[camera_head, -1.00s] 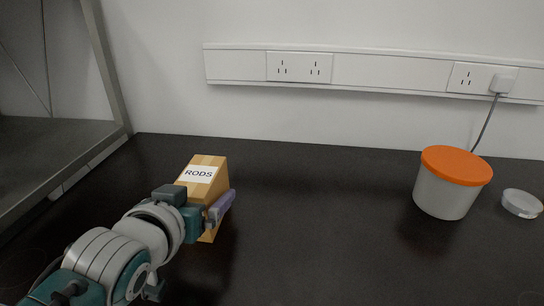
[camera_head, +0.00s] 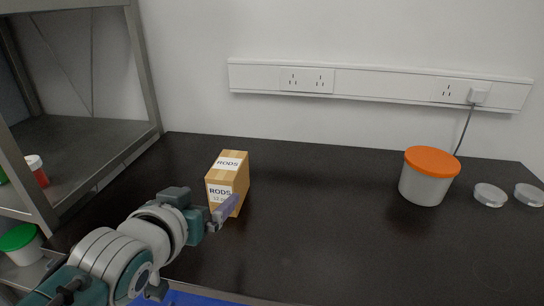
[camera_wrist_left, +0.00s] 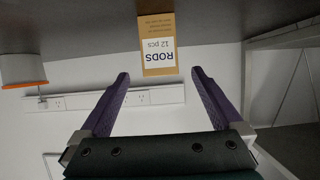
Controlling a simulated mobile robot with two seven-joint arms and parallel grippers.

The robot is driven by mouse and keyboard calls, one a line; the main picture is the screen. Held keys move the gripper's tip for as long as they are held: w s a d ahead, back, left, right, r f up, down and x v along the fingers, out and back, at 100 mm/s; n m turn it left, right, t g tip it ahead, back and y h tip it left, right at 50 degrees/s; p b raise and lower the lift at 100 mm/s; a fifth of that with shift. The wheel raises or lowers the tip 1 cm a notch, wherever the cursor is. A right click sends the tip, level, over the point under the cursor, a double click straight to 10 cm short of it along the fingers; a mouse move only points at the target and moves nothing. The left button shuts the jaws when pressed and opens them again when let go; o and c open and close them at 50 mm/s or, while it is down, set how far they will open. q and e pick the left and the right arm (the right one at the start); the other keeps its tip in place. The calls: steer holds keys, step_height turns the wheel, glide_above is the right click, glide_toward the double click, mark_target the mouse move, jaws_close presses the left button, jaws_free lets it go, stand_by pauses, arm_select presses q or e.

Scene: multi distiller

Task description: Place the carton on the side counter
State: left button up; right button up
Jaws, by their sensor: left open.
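The carton (camera_head: 229,173) is a tan box with white labels reading RODS, standing upright on the black counter (camera_head: 320,210) left of the middle. My left gripper (camera_head: 222,212) is just in front of the carton in the head view, at its near side. In the left wrist view the carton (camera_wrist_left: 157,40) appears upside down beyond the tips of my open left gripper (camera_wrist_left: 159,75), in line with the gap. Nothing is between the fingers. In the head view the gripper covers part of the carton's lower front. My right gripper does not show.
A grey tub with an orange lid (camera_head: 431,162) and two clear round dishes (camera_head: 490,194) stand at the right. A metal shelf unit (camera_head: 80,130) with small containers is on the left. The counter's middle is clear. Sockets line the wall.

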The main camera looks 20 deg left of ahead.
arm_select(q)
steer(key=s+g, duration=0.1)
steer(key=s, duration=0.1)
steer(key=s+g, duration=0.1)
steer(key=s, duration=0.1)
steer(key=s+m+g, duration=0.1)
steer(key=s, duration=0.2)
steer(key=shift+d+h, duration=0.3)
steer(key=shift+d, duration=0.05)
steer(key=s+d+r+m+g+h, duration=0.1)
steer(key=s+d+g, duration=0.2)
steer(key=s, duration=0.6)
steer(key=s+d+r+m+g+h, duration=0.1)
steer(key=s+d+r+m+g, duration=0.1)
steer(key=s, duration=0.7)
steer(key=shift+d+m+g+h, duration=0.3)
steer(key=shift+d+g, duration=0.4)
steer(key=shift+d, duration=0.5)
